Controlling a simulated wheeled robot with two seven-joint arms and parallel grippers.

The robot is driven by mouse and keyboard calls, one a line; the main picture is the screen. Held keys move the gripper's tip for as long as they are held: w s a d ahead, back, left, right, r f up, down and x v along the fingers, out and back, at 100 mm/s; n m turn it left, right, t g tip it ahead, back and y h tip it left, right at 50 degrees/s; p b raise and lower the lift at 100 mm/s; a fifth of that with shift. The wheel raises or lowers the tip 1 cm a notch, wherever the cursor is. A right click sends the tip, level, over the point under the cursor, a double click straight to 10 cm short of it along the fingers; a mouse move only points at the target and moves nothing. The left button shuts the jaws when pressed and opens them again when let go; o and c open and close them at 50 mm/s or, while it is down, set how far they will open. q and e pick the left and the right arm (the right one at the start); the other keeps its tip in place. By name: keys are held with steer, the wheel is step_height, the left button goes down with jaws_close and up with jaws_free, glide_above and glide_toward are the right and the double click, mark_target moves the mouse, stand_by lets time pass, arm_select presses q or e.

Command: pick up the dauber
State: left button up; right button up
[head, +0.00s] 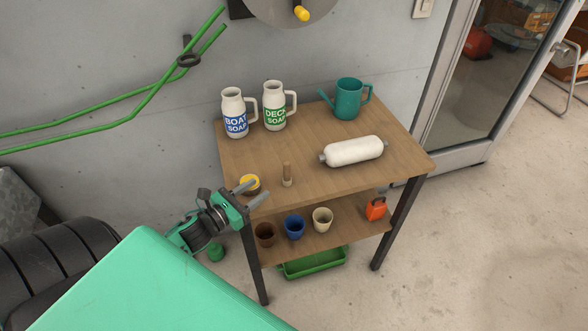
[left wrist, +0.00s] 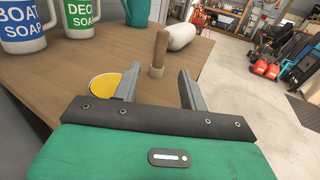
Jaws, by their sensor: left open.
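The dauber (head: 287,174) stands upright on the wooden table (head: 320,158), near its front left part. It has a tan wooden handle and a pale lower end. In the left wrist view the dauber (left wrist: 159,53) shows beyond and between the fingertips, apart from them. My left gripper (head: 262,192) is open and empty at the table's front left edge, to the left of the dauber. Its two fingers also show in the left wrist view (left wrist: 158,85). A round tin with yellow contents (head: 250,184) sits close to the left finger. My right gripper is not in view.
Two white jugs, boat soap (head: 235,114) and deck soap (head: 275,106), stand at the back left. A teal watering can (head: 348,99) is at the back right. A white cylinder (head: 353,151) lies right of the dauber. The lower shelf holds cups (head: 294,227) and an orange container (head: 376,209).

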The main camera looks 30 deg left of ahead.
mark_target(287, 169)
arm_select(q)
steer(key=x, duration=0.2)
steer(key=p+x, duration=0.1)
steer(key=shift+w+r, duration=0.25)
steer(key=shift+w, duration=0.05)
steer(key=x, duration=0.3)
steer(key=shift+f+p, duration=0.15)
steer(key=shift+p, duration=0.2)
steer(key=shift+w, duration=0.25)
steer(key=shift+w+d, duration=0.15)
steer(key=shift+w, duration=0.15)
steer(key=p+x, duration=0.2)
steer(key=x, duration=0.1)
steer(key=shift+d, duration=0.1)
steer(key=shift+w+d+f, duration=0.15)
steer(key=shift+w+d, duration=0.05)
steer(key=shift+w, duration=0.5)
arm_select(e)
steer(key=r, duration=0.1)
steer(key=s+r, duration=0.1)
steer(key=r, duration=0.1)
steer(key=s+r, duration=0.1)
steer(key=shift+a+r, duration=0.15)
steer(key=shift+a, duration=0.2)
arm_select(q)
jaws_close()
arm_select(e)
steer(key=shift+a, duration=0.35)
